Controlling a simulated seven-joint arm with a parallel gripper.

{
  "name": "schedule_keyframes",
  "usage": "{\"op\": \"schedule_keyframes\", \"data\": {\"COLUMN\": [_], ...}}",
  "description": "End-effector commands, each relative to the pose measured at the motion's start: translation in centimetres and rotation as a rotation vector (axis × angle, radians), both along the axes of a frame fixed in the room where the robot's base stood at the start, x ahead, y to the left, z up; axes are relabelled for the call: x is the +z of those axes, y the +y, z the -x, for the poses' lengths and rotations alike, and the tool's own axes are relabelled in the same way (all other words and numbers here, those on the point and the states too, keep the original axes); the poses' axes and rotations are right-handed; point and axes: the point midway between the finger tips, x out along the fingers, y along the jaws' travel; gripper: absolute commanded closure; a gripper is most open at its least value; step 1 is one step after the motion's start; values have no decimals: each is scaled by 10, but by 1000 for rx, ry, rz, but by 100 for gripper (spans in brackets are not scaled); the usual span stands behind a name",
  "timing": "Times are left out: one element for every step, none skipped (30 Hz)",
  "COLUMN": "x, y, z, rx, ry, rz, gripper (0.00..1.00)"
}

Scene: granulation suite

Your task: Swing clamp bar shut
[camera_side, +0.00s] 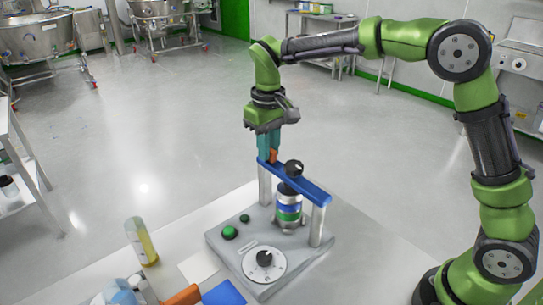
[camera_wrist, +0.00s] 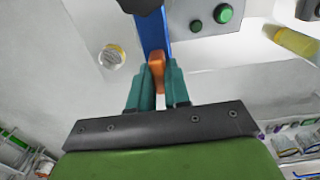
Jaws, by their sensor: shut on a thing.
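The blue clamp bar (camera_side: 312,190) spans above the grey base unit (camera_side: 214,238), reaching from the right post (camera_side: 317,226) to over the left post (camera_side: 264,186). A black knob (camera_side: 293,168) stands on its middle. My gripper (camera_side: 268,158) points down at the bar's far left end. Its teal fingers are shut on the orange handle (camera_wrist: 156,72) of the bar, which lies between the fingertips in the wrist view. The bar (camera_wrist: 152,32) runs away from the handle there. Whether the bar touches the left post is hard to tell.
A banded cylinder (camera_side: 289,212) stands under the bar. Green buttons (camera_side: 229,233) and a dial (camera_side: 264,258) sit on the base unit. The floor beyond the table is open.

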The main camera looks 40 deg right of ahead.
Motion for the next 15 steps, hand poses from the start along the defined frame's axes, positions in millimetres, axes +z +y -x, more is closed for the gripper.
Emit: {"op": "schedule_keyframes", "data": {"x": [-5, -5, -5, -5, -5, -5, -5, -5, -5, -5, -5, -5, -5, -5, -5], "y": [2, 2, 3, 3, 3, 3, 4, 4, 4, 4, 4, 5, 5, 5, 5], "z": [2, 2, 2, 2, 2, 2, 2, 2, 2, 2, 2, 2, 2, 2, 2], "rx": [15, 17, 20, 21, 22, 24, 24, 25, 26, 26, 26, 27, 27, 27, 27], "ry": [12, 12, 12, 12, 12, 12, 12, 12, 12, 12, 12, 12, 12, 12, 12], "rz": [2, 2, 2, 2, 1, 1, 1, 1, 0, 0, 0, 0, -1, -1, -1], "gripper": [100, 100, 100, 100, 100, 100, 100, 100, 100, 100, 100, 100, 81, 77, 71]}}
